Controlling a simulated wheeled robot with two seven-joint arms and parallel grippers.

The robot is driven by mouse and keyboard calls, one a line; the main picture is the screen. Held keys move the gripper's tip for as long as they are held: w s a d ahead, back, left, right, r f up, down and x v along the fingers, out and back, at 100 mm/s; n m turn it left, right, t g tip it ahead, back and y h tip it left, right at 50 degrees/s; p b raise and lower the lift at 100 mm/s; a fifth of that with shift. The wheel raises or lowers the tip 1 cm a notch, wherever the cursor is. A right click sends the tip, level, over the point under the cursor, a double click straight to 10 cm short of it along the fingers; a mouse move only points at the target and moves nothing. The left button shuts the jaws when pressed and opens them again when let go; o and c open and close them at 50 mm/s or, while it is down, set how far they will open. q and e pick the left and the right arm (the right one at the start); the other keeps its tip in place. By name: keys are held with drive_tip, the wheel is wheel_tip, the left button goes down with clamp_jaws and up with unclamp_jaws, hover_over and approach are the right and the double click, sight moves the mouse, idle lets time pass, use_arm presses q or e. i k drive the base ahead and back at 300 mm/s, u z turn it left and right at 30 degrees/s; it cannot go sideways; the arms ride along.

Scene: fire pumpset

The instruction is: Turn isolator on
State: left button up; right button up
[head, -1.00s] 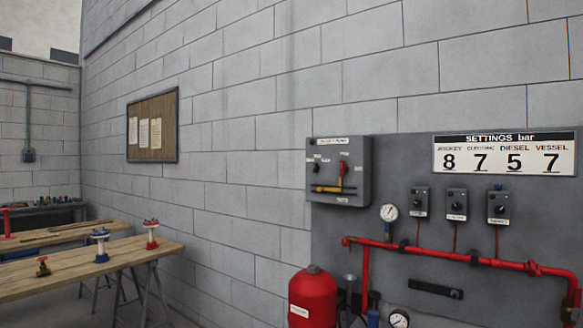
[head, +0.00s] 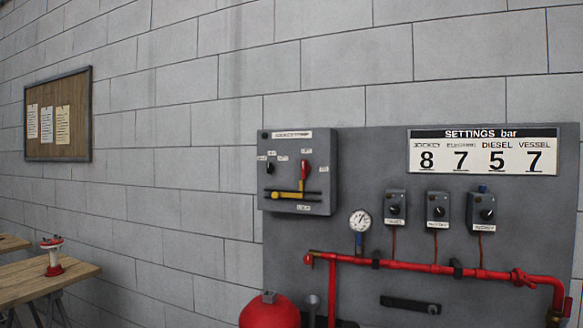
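The grey jockey pump control box (head: 298,171) is mounted at the upper left of the dark grey panel. On its front is an isolator with a red handle (head: 305,172) pointing up. A yellow bar (head: 292,194) lies across below it, joined to a yellow upright under the red handle. A small black selector knob (head: 269,168) sits to the left of the handle. The small labels around them are too blurred to read surely. Neither of my grippers shows in the head view.
A settings board (head: 484,152) and several small switch boxes (head: 437,210) are on the panel. A gauge (head: 360,221), red pipe (head: 400,264) and red vessel (head: 269,312) are below. A wooden table (head: 40,279) stands at the left, under a notice board (head: 58,114).

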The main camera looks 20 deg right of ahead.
sight(305, 169)
drive_tip(key=z, duration=0.45)
drive_tip(key=i, duration=0.9)
drive_tip(key=z, duration=0.85)
drive_tip(key=i, duration=0.25)
drive_tip(key=z, duration=0.15)
